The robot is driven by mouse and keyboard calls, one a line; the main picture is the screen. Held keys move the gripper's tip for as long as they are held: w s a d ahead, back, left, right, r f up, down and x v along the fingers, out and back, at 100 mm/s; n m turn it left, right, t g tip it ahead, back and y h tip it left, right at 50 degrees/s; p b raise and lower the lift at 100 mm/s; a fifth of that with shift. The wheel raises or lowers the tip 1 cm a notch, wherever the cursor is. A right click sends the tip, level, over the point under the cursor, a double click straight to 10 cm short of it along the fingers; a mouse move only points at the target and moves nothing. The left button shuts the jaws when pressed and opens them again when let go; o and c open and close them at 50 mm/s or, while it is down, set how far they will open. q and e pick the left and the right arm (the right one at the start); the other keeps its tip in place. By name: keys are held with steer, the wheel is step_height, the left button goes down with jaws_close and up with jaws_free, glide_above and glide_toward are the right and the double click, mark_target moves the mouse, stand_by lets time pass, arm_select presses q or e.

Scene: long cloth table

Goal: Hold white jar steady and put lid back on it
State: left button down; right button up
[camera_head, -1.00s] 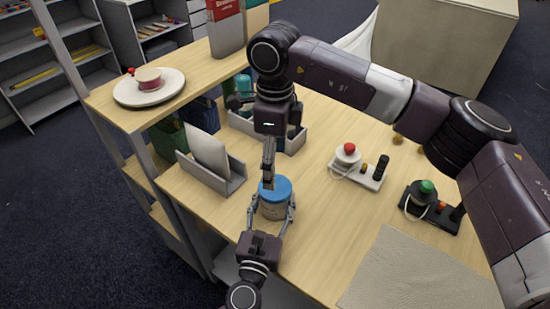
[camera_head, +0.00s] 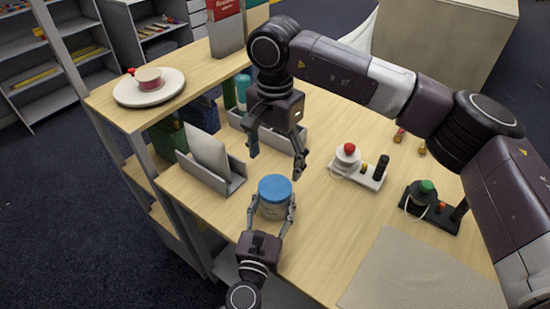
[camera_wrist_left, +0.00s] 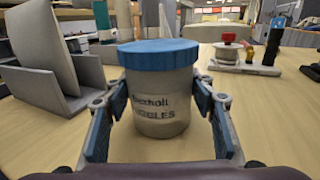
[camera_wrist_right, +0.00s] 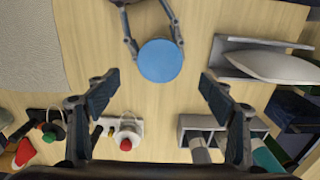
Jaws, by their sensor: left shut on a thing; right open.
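The white jar (camera_head: 272,207) stands upright on the wooden table with the blue lid (camera_head: 275,188) sitting level on its top. In the left wrist view the jar (camera_wrist_left: 162,103) shows dark lettering, and the lid (camera_wrist_left: 158,54) covers its mouth. My left gripper (camera_head: 272,212) is shut on the jar, with one finger on each side. My right gripper (camera_head: 275,160) is open and empty, above and behind the jar, apart from the lid. In the right wrist view the lid (camera_wrist_right: 160,60) lies beyond the open fingers (camera_wrist_right: 157,90).
A grey holder with a white panel (camera_head: 212,165) stands left of the jar. A grey bin (camera_head: 265,132) stands behind. Two button units, red-topped (camera_head: 347,155) and green-topped (camera_head: 426,190), stand to the right. A beige mat (camera_head: 415,280) lies at the front right.

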mark_target(275, 187)
steer(key=shift+f, duration=4)
steer(key=shift+c, duration=0.3)
